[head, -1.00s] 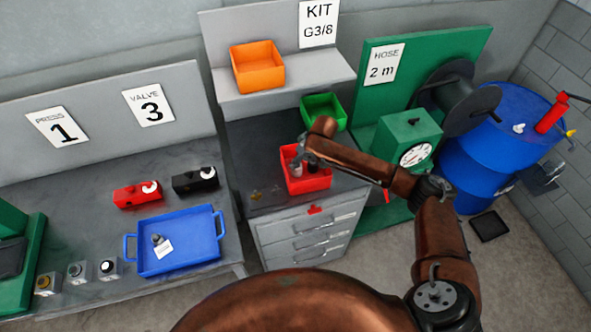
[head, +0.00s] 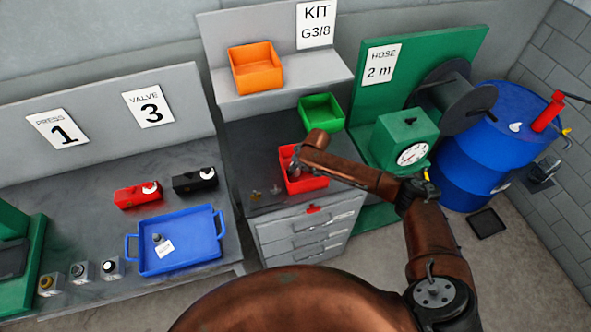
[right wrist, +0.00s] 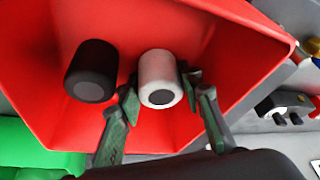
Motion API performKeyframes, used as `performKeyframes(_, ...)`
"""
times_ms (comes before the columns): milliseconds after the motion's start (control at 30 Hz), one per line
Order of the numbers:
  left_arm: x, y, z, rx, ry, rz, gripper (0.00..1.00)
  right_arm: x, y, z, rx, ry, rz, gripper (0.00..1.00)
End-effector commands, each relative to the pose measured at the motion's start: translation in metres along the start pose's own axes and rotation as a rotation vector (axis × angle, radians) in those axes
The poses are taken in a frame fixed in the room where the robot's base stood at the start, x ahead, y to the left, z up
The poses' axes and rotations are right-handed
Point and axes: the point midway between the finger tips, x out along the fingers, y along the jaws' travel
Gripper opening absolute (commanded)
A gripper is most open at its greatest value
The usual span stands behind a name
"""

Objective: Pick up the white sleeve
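The white sleeve (right wrist: 158,72) stands in the red bin (right wrist: 225,75), beside a black sleeve (right wrist: 92,70), in the right wrist view. My right gripper (right wrist: 162,90) has one finger on each side of the white sleeve, with the fingertips close to its sides. The fingers look open, though contact is hard to judge. In the head view my right gripper (head: 293,166) is down at the red bin (head: 308,184), and my arm hides most of the bin's inside. My left gripper is not in view.
A green bin (head: 321,113) stands behind the red bin, and an orange bin (head: 256,70) is on the shelf above. Small brass parts (head: 256,194) lie left of the red bin. A blue tray (head: 205,250) is on the left bench, and a green gauge box (head: 405,138) stands to the right.

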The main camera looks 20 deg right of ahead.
Motion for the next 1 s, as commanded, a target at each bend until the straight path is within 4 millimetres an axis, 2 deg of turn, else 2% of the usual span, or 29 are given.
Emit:
performKeyframes(200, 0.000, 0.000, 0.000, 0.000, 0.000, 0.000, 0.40, 0.000, 0.000, 0.000, 0.000, 0.000, 0.000, 0.09)
performKeyframes(467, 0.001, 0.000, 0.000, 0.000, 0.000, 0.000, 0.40, -0.003, 0.000, -0.002, 0.000, 0.001, 0.000, 0.09)
performKeyframes(567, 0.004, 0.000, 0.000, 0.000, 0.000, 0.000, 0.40, -0.013, 0.000, -0.007, 0.000, 0.004, -0.001, 0.09)
performKeyframes(800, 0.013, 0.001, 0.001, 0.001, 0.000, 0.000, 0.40, -0.056, 0.000, -0.025, -0.001, 0.004, 0.000, 0.09)
performKeyframes(1000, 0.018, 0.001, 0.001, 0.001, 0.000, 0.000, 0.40, -0.084, 0.000, -0.035, 0.000, 0.002, -0.001, 0.09)
